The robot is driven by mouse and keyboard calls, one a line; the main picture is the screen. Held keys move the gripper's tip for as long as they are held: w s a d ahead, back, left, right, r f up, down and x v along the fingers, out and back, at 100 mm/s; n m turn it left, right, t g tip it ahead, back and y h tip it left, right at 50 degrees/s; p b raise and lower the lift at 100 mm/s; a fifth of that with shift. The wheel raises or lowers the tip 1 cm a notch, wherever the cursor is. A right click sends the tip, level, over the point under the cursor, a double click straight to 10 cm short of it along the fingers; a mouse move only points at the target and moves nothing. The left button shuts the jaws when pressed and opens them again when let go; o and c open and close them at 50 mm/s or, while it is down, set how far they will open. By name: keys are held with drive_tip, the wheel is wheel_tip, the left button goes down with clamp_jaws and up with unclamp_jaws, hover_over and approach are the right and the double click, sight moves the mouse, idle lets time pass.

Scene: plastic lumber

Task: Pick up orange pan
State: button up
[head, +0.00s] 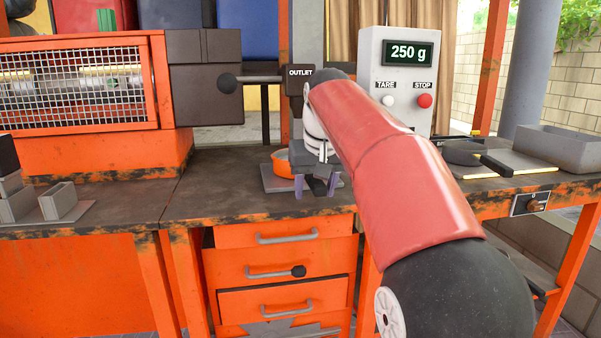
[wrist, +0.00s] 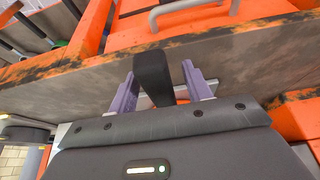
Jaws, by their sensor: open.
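The orange pan (head: 283,163) sits on a flat grey plate (head: 268,184) on the workbench, partly hidden behind my arm. My gripper (head: 317,187) is over the bench's front edge, beside the pan. Its two purple fingers are open, with the black handle (head: 317,186) between them. In the wrist view my gripper (wrist: 160,80) shows a finger on each side of the black handle (wrist: 153,72). Gaps show on both sides. A sliver of the orange pan (wrist: 145,101) shows near the gripper body; the rest is hidden.
A white control box (head: 397,75) reading 250 g stands behind my arm. A dark outlet block (head: 300,80) is above the pan. A mesh-fronted orange machine (head: 80,85) is at left. A dark pan (head: 462,152) and grey tray (head: 558,145) are at right. Drawers (head: 283,255) are below.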

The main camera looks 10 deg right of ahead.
clamp_jaws()
drive_tip(key=shift+r, duration=0.15)
drive_tip(key=shift+r, duration=0.1)
